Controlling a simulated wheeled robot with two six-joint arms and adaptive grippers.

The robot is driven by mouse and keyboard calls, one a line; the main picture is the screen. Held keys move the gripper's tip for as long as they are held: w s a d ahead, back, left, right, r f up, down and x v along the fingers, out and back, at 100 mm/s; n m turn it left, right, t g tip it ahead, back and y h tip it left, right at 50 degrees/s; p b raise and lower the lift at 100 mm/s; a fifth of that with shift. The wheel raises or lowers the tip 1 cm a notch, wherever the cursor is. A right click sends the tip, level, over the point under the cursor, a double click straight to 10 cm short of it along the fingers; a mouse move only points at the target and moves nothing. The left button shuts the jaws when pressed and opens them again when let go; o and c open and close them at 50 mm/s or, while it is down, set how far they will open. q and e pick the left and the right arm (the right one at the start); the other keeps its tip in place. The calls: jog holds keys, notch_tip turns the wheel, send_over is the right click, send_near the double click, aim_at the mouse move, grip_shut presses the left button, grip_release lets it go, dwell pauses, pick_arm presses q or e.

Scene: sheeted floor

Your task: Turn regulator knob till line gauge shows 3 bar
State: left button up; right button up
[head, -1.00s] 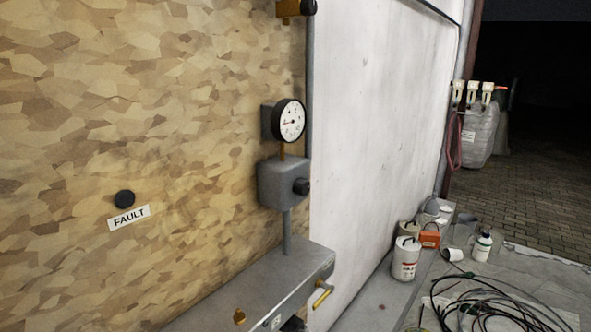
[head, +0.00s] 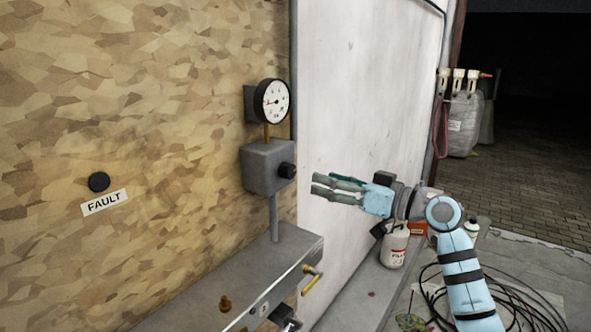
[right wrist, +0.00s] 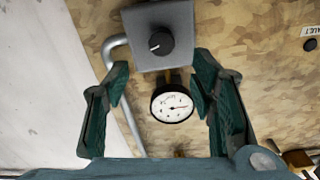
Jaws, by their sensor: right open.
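The regulator is a grey box (head: 268,166) on the chipboard wall, with a black knob (head: 287,171) on its right-hand face. The knob also shows in the right wrist view (right wrist: 160,43), with a pale mark on it. The round white line gauge (head: 272,101) sits above the box. It also shows in the right wrist view (right wrist: 172,105), upside down; its reading is too small to tell. My right gripper (head: 318,184) is open and empty, to the right of the knob and apart from it, with its fingers pointing toward it. My left gripper is out of view.
A black button (head: 98,182) above a FAULT label (head: 104,203) is on the left. Containers (head: 394,247) and black cables (head: 450,300) lie on the floor at right.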

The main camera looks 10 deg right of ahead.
aim_at(292, 171)
jog(key=p+x, duration=0.1)
jog(key=x, duration=0.8)
jog(key=shift+w+a, duration=0.2)
jog(key=shift+a, duration=0.15)
jog(key=shift+d, duration=0.1)
jog(key=c, duration=1.1)
